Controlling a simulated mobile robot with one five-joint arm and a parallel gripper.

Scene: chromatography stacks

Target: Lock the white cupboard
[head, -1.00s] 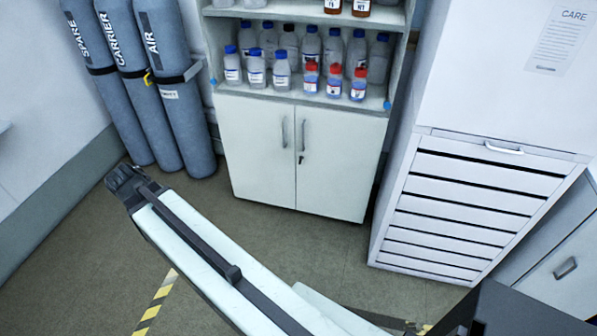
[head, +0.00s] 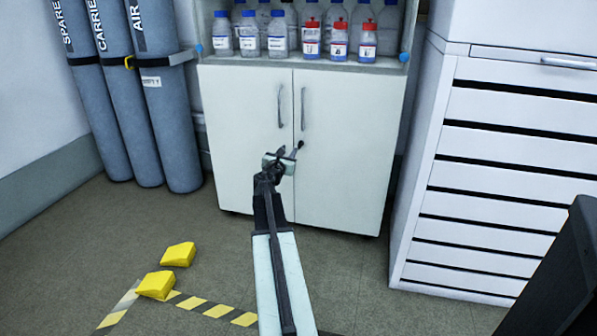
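The white cupboard (head: 348,165) stands ahead with both doors closed, each with a grey handle near the middle seam. A small dark key or lock piece (head: 300,145) shows just below the right door's handle, near the seam. My gripper (head: 285,160) is in front of the doors at the seam, right beside and slightly below-left of that piece. Whether it touches the piece cannot be told. The fingers are small and overlap in view, so whether they are open or shut is unclear.
Bottles with blue and red caps (head: 310,35) stand on the open shelf above the doors. Grey gas cylinders (head: 165,110) are strapped at left. A white drawer unit (head: 490,170) stands at right. Yellow wedges (head: 178,254) and striped tape lie on the floor.

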